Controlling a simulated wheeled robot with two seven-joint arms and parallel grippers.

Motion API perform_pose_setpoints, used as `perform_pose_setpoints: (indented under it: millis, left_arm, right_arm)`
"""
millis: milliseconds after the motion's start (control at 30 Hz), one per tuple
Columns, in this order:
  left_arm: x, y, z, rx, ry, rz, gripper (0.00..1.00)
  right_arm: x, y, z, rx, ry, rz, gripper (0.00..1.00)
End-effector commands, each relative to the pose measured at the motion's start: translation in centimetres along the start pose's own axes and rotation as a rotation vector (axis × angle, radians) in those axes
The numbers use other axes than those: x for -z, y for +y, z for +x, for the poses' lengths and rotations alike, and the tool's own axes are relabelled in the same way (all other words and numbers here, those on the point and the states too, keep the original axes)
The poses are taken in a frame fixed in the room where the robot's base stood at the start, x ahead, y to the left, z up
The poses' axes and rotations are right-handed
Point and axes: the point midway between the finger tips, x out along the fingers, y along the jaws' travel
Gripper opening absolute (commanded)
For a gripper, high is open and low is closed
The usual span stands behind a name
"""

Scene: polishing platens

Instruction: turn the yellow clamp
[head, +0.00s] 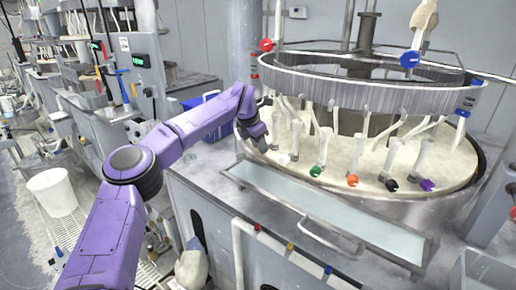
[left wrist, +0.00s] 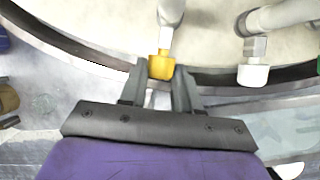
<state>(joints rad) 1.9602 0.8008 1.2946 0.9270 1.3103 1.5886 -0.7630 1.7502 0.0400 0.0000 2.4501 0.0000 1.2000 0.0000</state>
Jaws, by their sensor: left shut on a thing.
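The yellow clamp (left wrist: 161,66) sits at the end of a whitish tube at the near rim of the round basin, in the left wrist view. My left gripper (left wrist: 161,75) has one finger on each side of it and is shut on it. In the head view my left gripper (head: 261,141) points down at the basin's left rim, and it hides the yellow clamp there. My right gripper is in neither view.
A white clamp (head: 284,159) is close to the right of my gripper, also in the wrist view (left wrist: 253,75). Green (head: 316,170), orange (head: 352,180), black (head: 391,185) and purple (head: 427,185) clamps follow along the rim. A metal ring (head: 375,95) stands above the basin. A flat tray (head: 330,215) lies in front.

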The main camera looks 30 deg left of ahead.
Motion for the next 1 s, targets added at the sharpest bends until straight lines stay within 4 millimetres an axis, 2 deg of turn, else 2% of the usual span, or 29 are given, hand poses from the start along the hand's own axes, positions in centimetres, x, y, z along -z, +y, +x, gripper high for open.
perform_pose_setpoints:
  millis: [33, 100, 500, 700, 1000]
  left_arm:
    - [0.2, -0.3, 0.7, -0.03, -0.002, 0.017, 0.01]
    - [0.2, -0.4, 0.8, -0.079, -0.002, 0.038, 0.01]
    - [0.3, -1.0, 0.8, -0.395, -0.001, 0.167, 0.01]
    - [0.3, -1.2, 0.8, -0.523, -0.002, 0.219, 0.01]
    - [0.2, -1.3, 0.7, -0.635, -0.001, 0.264, 0.01]
  right_arm:
    - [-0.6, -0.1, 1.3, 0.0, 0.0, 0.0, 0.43]
    - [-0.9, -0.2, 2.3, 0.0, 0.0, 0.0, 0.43]
    - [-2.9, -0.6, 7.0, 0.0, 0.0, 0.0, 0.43]
    - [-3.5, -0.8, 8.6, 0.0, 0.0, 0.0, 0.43]
    - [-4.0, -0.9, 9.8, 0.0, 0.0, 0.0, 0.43]
